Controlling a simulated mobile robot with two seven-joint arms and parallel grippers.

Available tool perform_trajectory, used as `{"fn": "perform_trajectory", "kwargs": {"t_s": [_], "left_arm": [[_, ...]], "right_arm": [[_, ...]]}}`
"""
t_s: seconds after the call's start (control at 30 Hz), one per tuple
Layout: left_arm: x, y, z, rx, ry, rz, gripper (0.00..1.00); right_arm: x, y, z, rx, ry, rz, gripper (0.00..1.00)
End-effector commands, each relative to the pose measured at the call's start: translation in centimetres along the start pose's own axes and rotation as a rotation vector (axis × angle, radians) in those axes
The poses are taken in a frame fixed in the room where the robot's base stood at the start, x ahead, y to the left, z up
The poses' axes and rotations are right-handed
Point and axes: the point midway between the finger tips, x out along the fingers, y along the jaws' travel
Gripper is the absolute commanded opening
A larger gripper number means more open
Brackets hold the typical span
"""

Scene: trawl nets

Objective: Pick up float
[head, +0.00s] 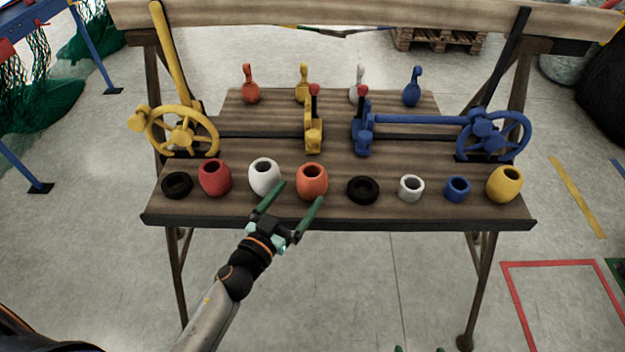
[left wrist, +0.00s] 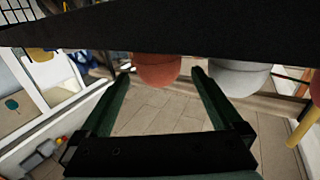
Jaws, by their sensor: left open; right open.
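Several barrel-shaped floats stand in a row along the front of a wooden bench: a red float (head: 214,178), a white float (head: 264,177), an orange float (head: 312,182), a small white one (head: 411,188), a small blue one (head: 457,189) and a yellow float (head: 504,184). My left gripper (head: 300,194) is open and empty at the bench's front edge, its green fingers pointing at the orange float. In the left wrist view the orange float (left wrist: 157,72) shows beyond and between the fingertips, beside the white float (left wrist: 240,77). Only green tips of my right gripper (head: 421,349) show at the bottom edge.
Black rings (head: 177,185) and (head: 363,190) lie in the same row. Behind stand a yellow handwheel (head: 182,133), a blue handwheel (head: 487,135), two levers with red knobs and several gourd-shaped pieces. The bench's front edge (head: 340,220) lies below the left gripper. The floor in front is clear.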

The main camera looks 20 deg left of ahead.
Motion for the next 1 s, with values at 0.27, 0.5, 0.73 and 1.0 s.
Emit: {"fn": "perform_trajectory", "kwargs": {"t_s": [0.27,0.5,0.73,1.0], "left_arm": [[2.0,0.1,0.1,0.000,0.000,-0.001,1.00],[5.4,0.3,0.3,0.000,0.001,-0.001,1.00],[6.8,0.3,0.3,-0.002,-0.002,-0.001,1.00],[6.7,0.3,0.3,-0.001,-0.002,-0.001,0.90]], "right_arm": [[0.1,0.3,0.1,0.001,0.000,0.007,1.00],[0.5,0.5,0.0,0.000,0.004,0.010,1.00],[0.7,0.4,-0.5,-0.002,0.011,0.006,1.00],[0.7,0.1,-0.6,-0.002,0.013,0.000,1.00]]}}
